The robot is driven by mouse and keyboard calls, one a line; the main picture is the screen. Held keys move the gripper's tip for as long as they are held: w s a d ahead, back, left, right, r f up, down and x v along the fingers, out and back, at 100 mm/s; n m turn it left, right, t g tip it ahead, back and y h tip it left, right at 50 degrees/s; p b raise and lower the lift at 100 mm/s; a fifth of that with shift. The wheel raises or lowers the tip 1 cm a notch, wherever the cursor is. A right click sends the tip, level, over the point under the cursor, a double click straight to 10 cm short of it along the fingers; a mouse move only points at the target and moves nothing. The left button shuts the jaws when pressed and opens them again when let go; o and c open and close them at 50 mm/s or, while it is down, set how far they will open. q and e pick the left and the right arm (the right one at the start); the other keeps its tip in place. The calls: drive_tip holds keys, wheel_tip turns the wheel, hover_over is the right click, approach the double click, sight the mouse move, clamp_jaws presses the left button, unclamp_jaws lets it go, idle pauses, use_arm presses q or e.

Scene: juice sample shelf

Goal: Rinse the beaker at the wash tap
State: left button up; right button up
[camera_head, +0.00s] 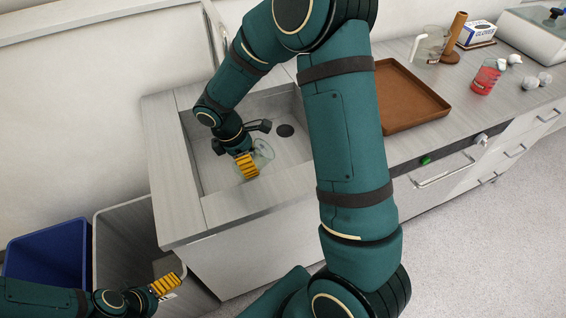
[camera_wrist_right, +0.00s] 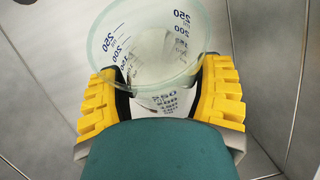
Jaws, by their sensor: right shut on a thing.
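The clear glass beaker (camera_head: 264,152) is inside the sink (camera_head: 191,155), at its front part. In the right wrist view the beaker (camera_wrist_right: 150,50) shows blue volume marks and its round rim. My right gripper (camera_head: 250,164) is shut on the beaker; its yellow fingers sit on either side of the glass (camera_wrist_right: 163,100). Whether any liquid is in the beaker I cannot tell. A pale curved pipe (camera_head: 211,28), perhaps the tap, shows behind my right arm, which hides part of it. My left gripper (camera_head: 166,284) is low at the left, away from the sink; its opening is unclear.
A brown tray (camera_head: 425,88) lies on the counter right of the sink. Beyond it are a glass jug (camera_head: 430,45), a red-filled beaker (camera_head: 487,77), crumpled white pieces (camera_head: 530,82) and a glove box (camera_head: 476,34). A blue bin (camera_head: 48,258) and a grey bin (camera_head: 125,235) stand at lower left.

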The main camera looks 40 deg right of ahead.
sight(257, 145)
drive_tip(key=shift+r+t+y, duration=0.5)
drive_tip(key=shift+r+y, duration=0.1)
drive_tip(key=shift+y, duration=0.3)
idle(0.4)
drive_tip(key=shift+s+d+r+t+y+p, duration=0.1)
drive_tip(key=shift+r+t+y+p, duration=0.35)
drive_tip(key=shift+y+p, duration=0.4)
drive_tip(key=shift+d+r+t+y+p, duration=0.1)
drive_tip(key=shift+r+t+y+p, duration=0.15)
drive_tip(key=shift+r+y+p, duration=0.45)
idle(0.8)
drive_tip(key=shift+s+d+r+t+y+p, duration=0.2)
drive_tip(key=shift+d+y+p, duration=0.2)
drive_tip(key=shift+p, duration=0.5)
drive_tip(key=shift+s+d+r+t+y+p, duration=0.2)
drive_tip(key=shift+d+y+p, duration=0.15)
drive_tip(key=shift+p, duration=0.55)
drive_tip(key=shift+s+d+r+t+y+p, duration=0.1)
drive_tip(key=shift+d+r+t+y+p, duration=0.15)
drive_tip(key=shift+y+p, duration=0.5)
drive_tip(key=shift+d+r+t+y+p, duration=0.1)
drive_tip(key=shift+r+t+y+p, duration=0.2)
drive_tip(key=shift+p, duration=0.75)
idle(0.4)
drive_tip(key=a+f+g+h+b, duration=0.1)
drive_tip(key=b, duration=0.2)
drive_tip(key=shift+f+h, duration=0.25)
drive_tip(key=shift+h, duration=0.1)
drive_tip(key=shift+d+r, duration=0.1)
